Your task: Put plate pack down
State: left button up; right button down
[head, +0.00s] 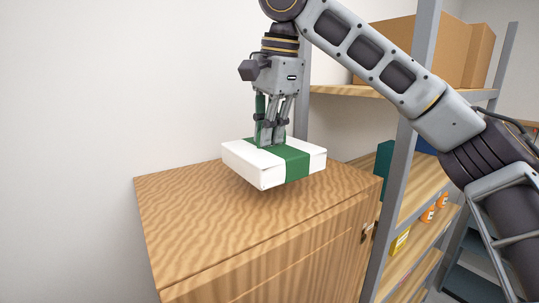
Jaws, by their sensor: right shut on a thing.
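The plate pack (247,165) is a flat white box with a green band across its middle. My right gripper (270,143) points down at the pack from above and is shut on it, at the green band. The pack is roughly level, over the top of a wooden cabinet (190,220). A shadow shows on the wood below the pack; I cannot tell for sure whether its underside touches the top. My left gripper is not in view.
A grey metal shelf rack (403,150) with wooden boards stands right of the cabinet. It holds cardboard boxes (480,55), small orange containers (428,214) and a yellow item (400,241). The front and left of the cabinet top are bare. A white wall is behind.

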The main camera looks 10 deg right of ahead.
aim_at(271, 146)
jog(key=shift+f, duration=0.35)
jog(key=shift+f, duration=0.1)
jog(key=shift+f, duration=1.95)
jog(key=shift+f, duration=0.15)
jog(key=c, duration=1.6)
grip_release()
jog(key=shift+r, duration=0.2)
notch_tip(271, 146, up, 12)
jog(key=s, duration=0.2)
jog(key=shift+d+f, duration=0.15)
jog(key=shift+d, duration=0.25)
jog(key=shift+s, duration=0.1)
